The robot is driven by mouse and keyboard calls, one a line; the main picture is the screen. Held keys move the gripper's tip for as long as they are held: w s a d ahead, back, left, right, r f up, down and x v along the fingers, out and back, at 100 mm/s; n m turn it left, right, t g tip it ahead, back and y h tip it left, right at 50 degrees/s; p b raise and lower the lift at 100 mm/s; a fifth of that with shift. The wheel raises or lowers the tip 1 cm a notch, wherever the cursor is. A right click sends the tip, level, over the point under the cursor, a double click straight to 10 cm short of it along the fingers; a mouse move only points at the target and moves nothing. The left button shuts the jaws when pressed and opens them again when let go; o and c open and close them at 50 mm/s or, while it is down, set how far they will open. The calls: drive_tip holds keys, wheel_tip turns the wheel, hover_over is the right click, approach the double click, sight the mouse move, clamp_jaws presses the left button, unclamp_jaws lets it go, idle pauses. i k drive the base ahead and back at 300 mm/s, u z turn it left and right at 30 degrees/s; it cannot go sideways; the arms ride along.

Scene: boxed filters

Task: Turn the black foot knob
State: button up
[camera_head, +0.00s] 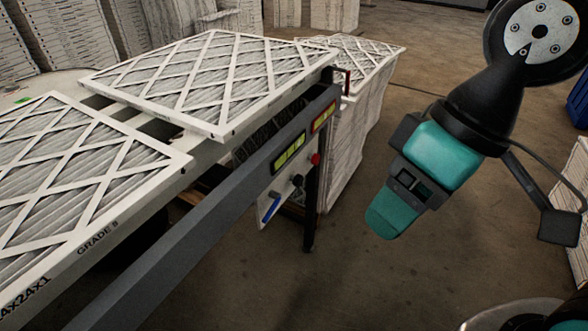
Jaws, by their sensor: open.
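A black round knob (298,180) sits on the pale side plate of the conveyor frame, below a red button (316,159). A dark upright leg (310,205) stands just right of it and ends in a small black foot (309,247) on the floor. I cannot tell which of these the task names. My gripper (385,222), at the end of my black and teal arm, hangs over the floor to the right of the leg, apart from knob and foot. It is open; its fingertips are hard to make out, and nothing shows held in it.
Boxed filters (215,75) lie on the grey conveyor frame (200,225). A filter stack (350,140) stands behind the leg. White boxes (572,190) stand at right. The floor between is clear.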

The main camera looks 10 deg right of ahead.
sight(296, 180)
drive_tip(key=z, duration=0.3)
drive_tip(key=k, duration=0.5)
drive_tip(key=z, duration=0.9)
drive_tip(key=i, duration=0.85)
drive_tip(key=u, duration=0.65)
